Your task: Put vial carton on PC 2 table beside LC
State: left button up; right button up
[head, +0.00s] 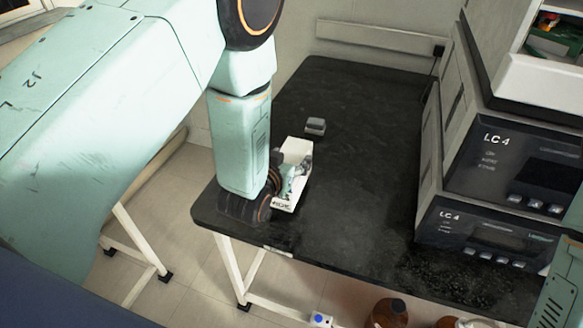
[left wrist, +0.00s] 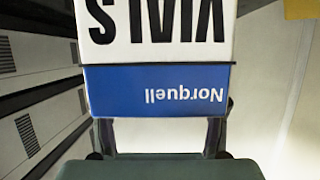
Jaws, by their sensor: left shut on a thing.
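The vial carton (head: 297,150) is a white box over the near left part of the black table (head: 345,185). My left gripper (head: 287,187) is shut on it from the near side. I cannot tell whether the carton's base touches the tabletop. In the left wrist view, the carton (left wrist: 155,55) shows a white face reading VIALS and a blue band reading Norquell, both upside down. Stacked grey instruments marked LC 4 (head: 500,150) stand on the table's right side, apart from the carton. My right gripper is out of view.
A small grey object (head: 315,126) lies on the table behind the carton. The tabletop between the carton and the instruments is clear. Brown bottles (head: 388,313) stand below the table's front edge. A wall rail (head: 375,37) runs behind the table.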

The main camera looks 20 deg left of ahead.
pick_arm(q)
jog(key=shift+s+d+f, duration=0.15)
jog(key=shift+s+f, duration=0.05)
jog(key=shift+f, duration=0.25)
jog(key=shift+s+d+f, duration=0.15)
jog(key=shift+s+f, duration=0.05)
jog(key=shift+f, duration=0.25)
jog(key=shift+f+b, duration=0.3)
jog(key=shift+w+a+f, duration=0.2)
jog(key=shift+w+f, duration=0.05)
jog(key=shift+w, duration=0.05)
jog(key=o, duration=1.3)
jog(key=shift+f, duration=0.15)
jog(key=shift+c, duration=0.2)
jog(key=o, duration=0.4)
jog(key=shift+s+d+r, duration=0.1)
jog(key=shift+s+r, duration=0.15)
jog(key=shift+s, duration=0.05)
jog(key=shift+c, duration=0.2)
jog(key=shift+w+f, duration=0.15)
jog(key=shift+w, duration=0.05)
jog(key=p+v, duration=0.1)
jog(key=v, duration=1.1)
